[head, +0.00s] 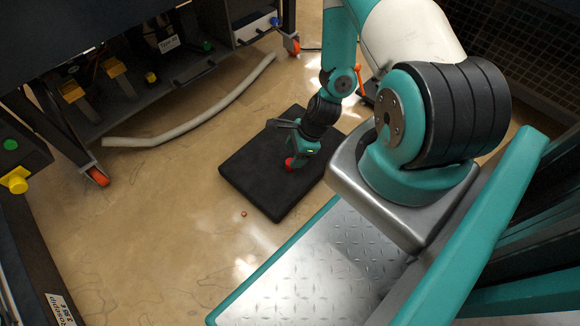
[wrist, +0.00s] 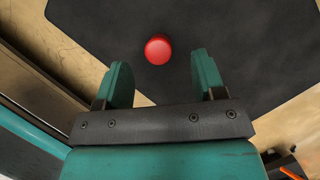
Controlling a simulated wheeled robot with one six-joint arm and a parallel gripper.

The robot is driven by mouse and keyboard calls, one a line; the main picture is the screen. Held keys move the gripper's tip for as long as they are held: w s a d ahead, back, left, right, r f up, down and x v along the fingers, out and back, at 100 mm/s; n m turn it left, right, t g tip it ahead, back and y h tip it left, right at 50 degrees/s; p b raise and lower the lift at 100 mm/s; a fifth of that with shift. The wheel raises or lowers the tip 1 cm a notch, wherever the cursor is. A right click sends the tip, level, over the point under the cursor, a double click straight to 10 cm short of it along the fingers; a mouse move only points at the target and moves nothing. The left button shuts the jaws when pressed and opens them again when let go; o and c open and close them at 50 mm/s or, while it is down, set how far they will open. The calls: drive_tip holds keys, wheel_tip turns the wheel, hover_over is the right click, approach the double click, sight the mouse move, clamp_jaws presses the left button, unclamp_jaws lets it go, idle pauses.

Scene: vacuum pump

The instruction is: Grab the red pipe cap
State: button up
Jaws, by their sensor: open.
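The red pipe cap (wrist: 158,49) is round and rests on a black mat (wrist: 240,40) in the wrist view. In the head view the red cap (head: 289,164) shows at the tip of my gripper, partly hidden by it. My gripper (wrist: 163,82) is open and empty, with its two teal fingers pointing toward the mat. In the wrist view the cap lies beyond the fingertips, roughly in line with the gap between them. The black mat (head: 260,185) lies on the floor in the head view.
A pale hose (head: 190,125) lies on the floor beside a dark cabinet with orange-wheeled casters (head: 97,175). A tiny orange-red object (head: 243,214) lies on the floor near the mat. The floor left of the mat is mostly clear.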

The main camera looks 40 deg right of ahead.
drive_tip(key=b+x, duration=0.4)
drive_tip(key=x, duration=0.1)
drive_tip(key=shift+s+f, duration=0.2)
drive_tip(key=shift+r, duration=0.15)
drive_tip(key=shift+c, duration=0.4)
drive_tip(key=c, duration=0.9)
